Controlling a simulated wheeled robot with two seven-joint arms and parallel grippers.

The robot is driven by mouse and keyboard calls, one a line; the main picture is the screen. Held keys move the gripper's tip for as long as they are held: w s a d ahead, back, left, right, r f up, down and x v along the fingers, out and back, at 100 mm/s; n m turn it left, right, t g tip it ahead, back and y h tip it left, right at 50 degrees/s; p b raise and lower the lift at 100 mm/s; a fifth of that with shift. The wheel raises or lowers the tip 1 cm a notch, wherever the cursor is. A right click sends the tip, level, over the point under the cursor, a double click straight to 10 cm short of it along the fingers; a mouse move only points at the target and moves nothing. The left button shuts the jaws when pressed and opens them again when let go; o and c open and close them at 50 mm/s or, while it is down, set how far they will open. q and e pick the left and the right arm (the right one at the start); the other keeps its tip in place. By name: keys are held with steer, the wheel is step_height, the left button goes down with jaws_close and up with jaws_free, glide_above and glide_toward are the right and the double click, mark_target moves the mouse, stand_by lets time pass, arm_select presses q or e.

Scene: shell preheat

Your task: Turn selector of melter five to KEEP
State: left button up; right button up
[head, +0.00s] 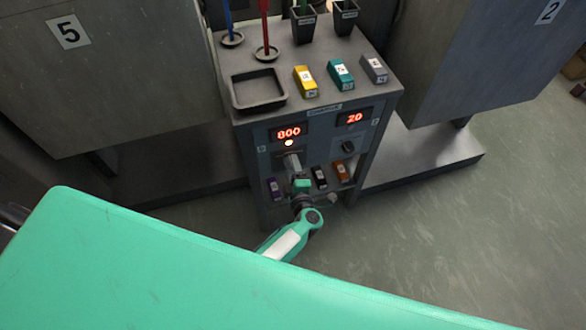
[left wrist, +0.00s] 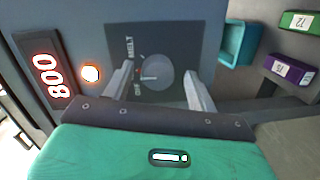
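In the left wrist view, a round grey selector knob (left wrist: 157,72) sits on a dark plate. OFF and MELT are legible beside it; I cannot read a KEEP mark. A faint mark on the knob seems to face the lettering, but its exact setting is unclear. My left gripper (left wrist: 159,75) is open, with one finger on each side of the knob; I cannot tell whether they touch it. In the head view my left gripper (head: 294,170) is at the console's left side and hides this knob. A melter marked 5 (head: 70,55) stands at the left. My right gripper is not in view.
The console (head: 325,108) has a lit left display (head: 289,132), a white lamp (head: 289,143), a right display reading 20 (head: 354,118) and a second knob (head: 348,147). A black tray (head: 236,92) and labelled blocks are on top. More blocks sit on the shelf below.

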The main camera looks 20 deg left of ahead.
arm_select(q)
steer(key=v, duration=0.7)
steer(key=shift+s+d, duration=0.15)
steer(key=shift+s, duration=0.05)
stand_by(0.6)
